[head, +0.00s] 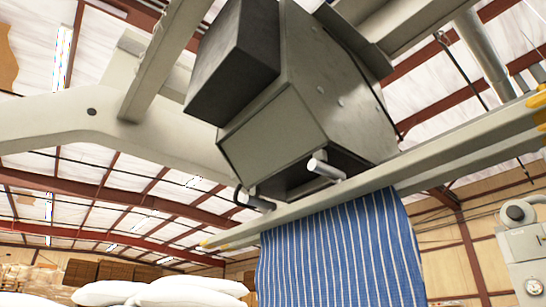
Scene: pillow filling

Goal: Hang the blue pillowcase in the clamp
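The blue pillowcase (340,255) with white stripes hangs down at the lower middle of the head view. Its top edge meets a long pale bar (440,165) with yellow ends, which crosses in front of a grey boxy machine head. The bar hides the upper edge, so I cannot tell how the cloth is held. Two short metal cylinders (327,170) stick out by the dark opening (312,178) of the machine head, just above the bar. I cannot make out either of my grippers in this view.
The grey machine head (275,140) and its pale beams fill the upper middle. White pillows (185,292) are piled at the lower left, with brown boxes (110,272) behind. A grey unit with a gauge (532,285) stands at the right edge.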

